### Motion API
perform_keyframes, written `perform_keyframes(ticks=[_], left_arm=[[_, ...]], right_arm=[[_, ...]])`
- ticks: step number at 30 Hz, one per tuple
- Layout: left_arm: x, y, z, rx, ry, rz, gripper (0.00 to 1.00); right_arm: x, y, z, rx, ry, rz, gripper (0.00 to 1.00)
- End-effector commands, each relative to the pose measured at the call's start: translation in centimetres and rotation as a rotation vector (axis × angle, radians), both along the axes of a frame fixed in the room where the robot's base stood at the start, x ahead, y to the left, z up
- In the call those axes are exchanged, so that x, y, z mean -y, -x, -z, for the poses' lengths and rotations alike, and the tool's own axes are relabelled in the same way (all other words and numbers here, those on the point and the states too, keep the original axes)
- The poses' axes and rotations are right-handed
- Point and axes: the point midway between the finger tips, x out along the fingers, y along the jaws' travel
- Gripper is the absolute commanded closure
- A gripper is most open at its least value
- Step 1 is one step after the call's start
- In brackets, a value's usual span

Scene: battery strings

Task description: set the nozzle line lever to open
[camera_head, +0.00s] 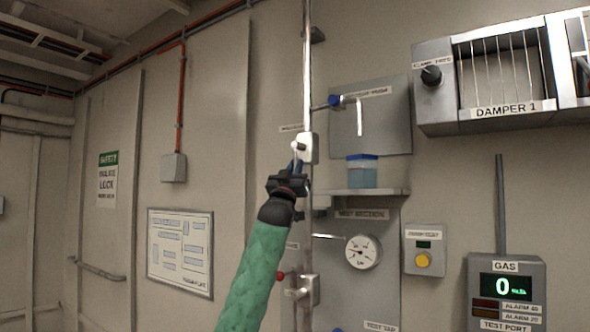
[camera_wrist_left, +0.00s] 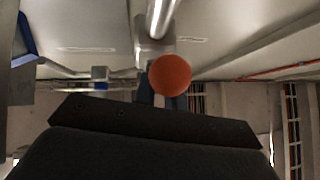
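A silver valve (camera_head: 307,149) sits on the vertical pipe in the head view; a small label beside it is too blurred to read. Its lever is mostly hidden behind my left gripper (camera_head: 297,168), whose blue-grey fingers reach up to just below the valve body. In the left wrist view an orange-red ball knob (camera_wrist_left: 170,75) is right in front of the left gripper's fingers (camera_wrist_left: 162,98) and covers part of them. I cannot tell whether the fingers press on the lever or only stand around it. My right gripper does not show.
A lower valve (camera_head: 304,291) with a red knob (camera_head: 280,276) is on the same pipe. To the right are a shelf (camera_head: 385,191) with a blue-lidded container (camera_head: 362,171), a round gauge (camera_head: 363,251) and a gas panel (camera_head: 507,292). A framed plate (camera_head: 180,251) hangs left.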

Motion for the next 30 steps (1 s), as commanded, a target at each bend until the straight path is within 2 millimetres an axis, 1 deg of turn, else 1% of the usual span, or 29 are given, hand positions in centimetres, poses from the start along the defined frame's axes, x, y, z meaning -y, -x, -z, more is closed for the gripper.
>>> perform_keyframes(ticks=[1,2,3,11,13,17,19,24,30], left_arm=[[0.0,0.1,-0.3,0.002,0.0,0.001,0.78],[0.0,0.1,-0.3,0.002,0.0,0.001,0.72],[0.0,0.1,-0.2,0.002,0.0,0.001,0.69],[0.0,0.1,0.0,0.002,-0.001,0.0,0.69],[-0.1,0.2,0.3,0.001,0.0,-0.001,0.69],[-0.5,1.0,1.5,0.0,0.0,0.0,0.69],[-0.8,1.8,2.3,0.002,0.0,0.001,0.69],[-1.5,3.5,4.1,0.002,0.0,-0.001,0.69],[-2.0,4.8,5.2,0.001,0.0,0.001,0.69]], right_arm=[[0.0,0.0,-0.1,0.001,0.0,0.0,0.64],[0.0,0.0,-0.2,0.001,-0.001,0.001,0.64],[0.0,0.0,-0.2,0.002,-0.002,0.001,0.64],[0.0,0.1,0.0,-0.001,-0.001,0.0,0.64],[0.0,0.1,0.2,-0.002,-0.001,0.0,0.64],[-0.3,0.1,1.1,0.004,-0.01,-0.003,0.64],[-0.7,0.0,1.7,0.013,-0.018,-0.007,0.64],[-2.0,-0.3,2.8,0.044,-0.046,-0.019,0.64],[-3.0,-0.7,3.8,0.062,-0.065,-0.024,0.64]])
